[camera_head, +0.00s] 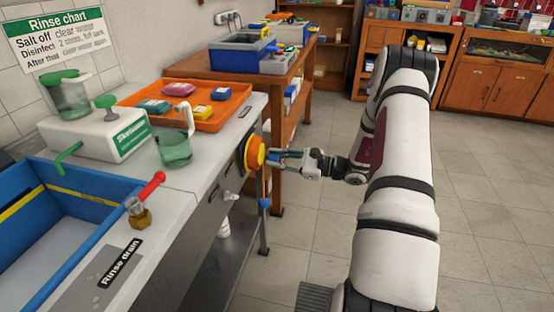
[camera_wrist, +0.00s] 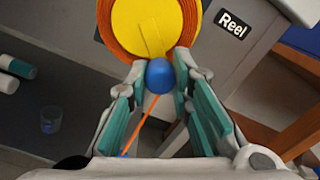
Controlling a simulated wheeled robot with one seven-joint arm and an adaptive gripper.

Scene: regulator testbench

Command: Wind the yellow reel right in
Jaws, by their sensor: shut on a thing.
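The yellow reel (camera_head: 254,153) with its orange rim is mounted on the front face of the grey bench. In the wrist view the reel's yellow disc (camera_wrist: 150,22) fills the top middle. A round blue knob (camera_wrist: 159,76) shows at the lower edge of the disc. My gripper (camera_head: 281,155) is at the reel's front, its teal fingers on both sides of the knob; in the wrist view the gripper (camera_wrist: 160,73) is shut on it. An orange cord (camera_wrist: 140,125) runs down behind the knob. In the head view a blue piece (camera_head: 265,203) hangs below the reel.
A "Reel" label (camera_wrist: 232,25) is on the bench face beside the reel. The bench top carries an orange tray (camera_head: 235,98), a white box (camera_head: 95,137) and a green jar (camera_head: 174,150). A wooden table (camera_head: 190,68) stands behind. The floor (camera_head: 310,232) right of the bench is clear.

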